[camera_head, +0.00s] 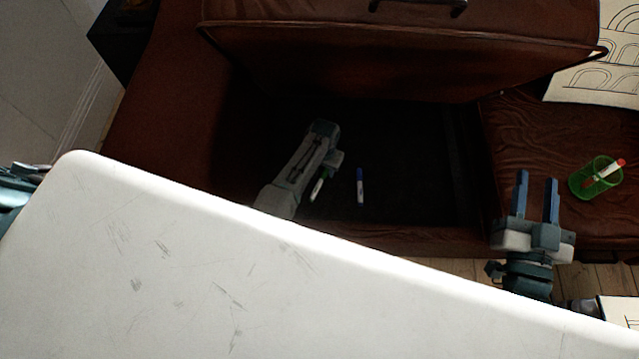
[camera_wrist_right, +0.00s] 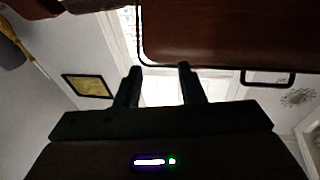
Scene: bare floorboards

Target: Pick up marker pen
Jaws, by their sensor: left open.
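A blue-capped marker pen (camera_head: 360,188) lies on the dark floor inside the open brown leather compartment. A green-capped marker pen (camera_head: 317,190) lies to its left. My left gripper (camera_head: 329,165) is down in the compartment, right over the green marker's cap end. It is open, but its fingertips are mostly hidden, and I cannot tell whether they touch the pen. My right gripper (camera_head: 537,190) is open and empty in front of the right seat. Its two fingers (camera_wrist_right: 158,78) show apart in the right wrist view.
The raised brown lid (camera_head: 400,55) with a dark handle stands behind the compartment (camera_head: 250,150). It also shows in the right wrist view (camera_wrist_right: 220,35). A green mesh cup (camera_head: 583,186) holding a red and white pen is on the right seat. Papers with arch drawings (camera_head: 600,75) lie beyond.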

